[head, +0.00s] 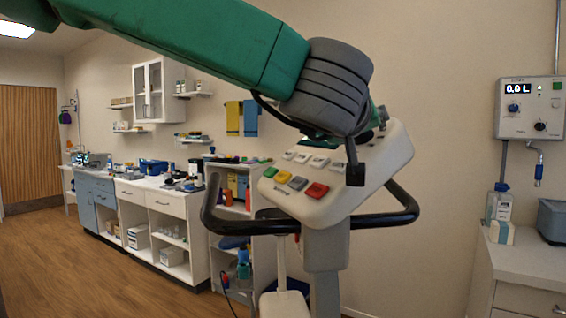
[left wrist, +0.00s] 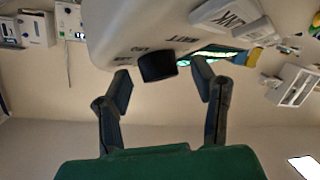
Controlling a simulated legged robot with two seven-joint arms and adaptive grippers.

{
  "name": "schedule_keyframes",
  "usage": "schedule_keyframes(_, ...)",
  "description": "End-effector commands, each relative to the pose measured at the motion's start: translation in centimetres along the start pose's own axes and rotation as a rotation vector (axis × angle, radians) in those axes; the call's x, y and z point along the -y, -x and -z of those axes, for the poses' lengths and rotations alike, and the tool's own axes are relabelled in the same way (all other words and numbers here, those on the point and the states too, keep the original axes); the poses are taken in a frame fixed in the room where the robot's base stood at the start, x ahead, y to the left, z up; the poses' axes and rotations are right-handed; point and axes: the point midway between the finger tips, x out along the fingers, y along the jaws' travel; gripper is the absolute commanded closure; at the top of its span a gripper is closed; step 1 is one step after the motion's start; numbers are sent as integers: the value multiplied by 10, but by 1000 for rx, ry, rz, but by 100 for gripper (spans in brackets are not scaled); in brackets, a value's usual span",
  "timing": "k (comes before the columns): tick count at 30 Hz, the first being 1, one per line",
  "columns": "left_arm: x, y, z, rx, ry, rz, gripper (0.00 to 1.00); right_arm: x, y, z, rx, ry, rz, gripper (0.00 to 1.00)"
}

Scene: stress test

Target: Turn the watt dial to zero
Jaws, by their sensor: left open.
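The white console (head: 325,195) of an exercise machine stands in the middle of the head view, tilted on its grey post. It has several coloured and pale buttons. My left arm reaches over it from the left and covers much of its upper part. In the left wrist view, which is upside down, a black dial (left wrist: 157,66) sticks out from the console (left wrist: 135,30) beside inverted lettering that seems to read WATT. My left gripper (left wrist: 161,82) is open, its fingers on either side of the dial with gaps to it. The dial's pointer cannot be read. My right gripper is not seen.
Black handlebars (head: 385,217) curve around the console on both sides. A wall unit (head: 529,107) showing 0.0 L hangs at the right, above a white counter (head: 525,262). Cabinets and shelves (head: 165,215) line the left wall. The wooden floor at left is clear.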

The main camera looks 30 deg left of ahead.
Motion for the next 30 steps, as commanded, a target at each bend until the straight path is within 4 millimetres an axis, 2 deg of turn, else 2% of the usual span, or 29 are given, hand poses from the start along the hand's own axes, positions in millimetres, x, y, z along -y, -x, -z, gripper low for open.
schedule_keyframes(1, 4, -1, -5, -3, -12, -23, 48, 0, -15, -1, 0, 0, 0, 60)
schedule_keyframes(21, 11, -4, -4, -36, -310, -412, 48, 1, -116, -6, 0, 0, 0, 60)
schedule_keyframes(25, 11, -4, -1, -47, -391, -514, 48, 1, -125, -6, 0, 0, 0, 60)
schedule_keyframes(30, 10, -3, 2, -57, -477, -622, 48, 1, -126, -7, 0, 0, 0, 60)
